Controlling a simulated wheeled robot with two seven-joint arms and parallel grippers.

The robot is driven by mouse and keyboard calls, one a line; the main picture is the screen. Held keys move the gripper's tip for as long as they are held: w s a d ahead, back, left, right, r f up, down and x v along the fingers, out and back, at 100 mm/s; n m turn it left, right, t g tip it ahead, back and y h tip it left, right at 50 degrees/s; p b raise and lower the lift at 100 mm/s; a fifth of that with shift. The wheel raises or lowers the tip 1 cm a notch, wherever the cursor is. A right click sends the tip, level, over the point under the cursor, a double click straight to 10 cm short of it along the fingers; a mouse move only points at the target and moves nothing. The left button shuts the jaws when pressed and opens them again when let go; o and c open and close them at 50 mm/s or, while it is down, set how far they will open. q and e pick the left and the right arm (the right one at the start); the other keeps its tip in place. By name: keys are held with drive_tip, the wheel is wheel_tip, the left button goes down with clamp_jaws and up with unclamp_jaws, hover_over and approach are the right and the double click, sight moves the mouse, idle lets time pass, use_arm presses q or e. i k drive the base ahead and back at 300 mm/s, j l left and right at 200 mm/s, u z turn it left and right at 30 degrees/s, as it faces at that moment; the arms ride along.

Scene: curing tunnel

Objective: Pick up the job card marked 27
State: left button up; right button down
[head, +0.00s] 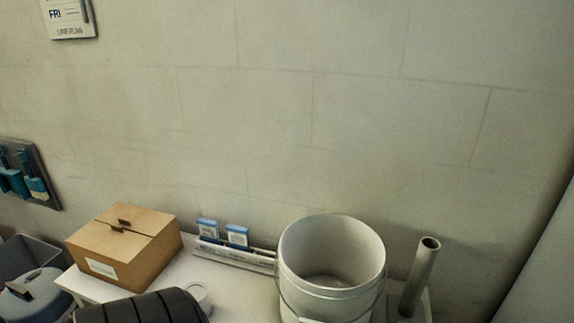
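Two small cards with blue top edges stand upright in a low pale rack (238,254) against the wall. The left card (207,229) and the right card (237,235) are side by side with a small gap between them. Their print is too small to read, so I cannot tell whether either is marked 27. Neither of my grippers shows in the head view.
The rack stands on a white surface (240,300) between a brown cardboard box (128,245) and a white bucket (332,268). A dark ribbed object (145,308) and a white roll (198,295) are in front. A grey upright tube (419,275) stands right of the bucket.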

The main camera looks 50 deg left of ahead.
sight(238, 236)
drive_tip(key=u, duration=2.05)
